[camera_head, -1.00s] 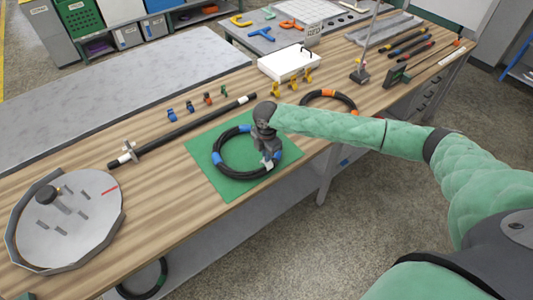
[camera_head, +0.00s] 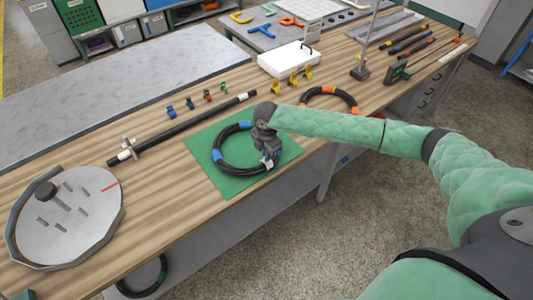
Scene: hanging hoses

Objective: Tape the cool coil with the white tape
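The cool coil (camera_head: 222,168), a black hose ring with blue bands, lies flat on a green mat (camera_head: 200,153) on the wooden bench. My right gripper (camera_head: 269,159) points down over the coil's right side and hides part of it. A small white patch shows at its fingertips; I cannot tell whether this is tape on the coil or tape in the fingers. The fingers are too small to show whether they are open or shut. My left gripper is out of view.
A black rod (camera_head: 188,128) lies left of the mat. A coil with orange bands (camera_head: 342,95) lies behind my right arm. A grey round plate with pegs (camera_head: 85,220) sits at the left. A white box (camera_head: 288,59) and yellow clips (camera_head: 292,82) stand behind.

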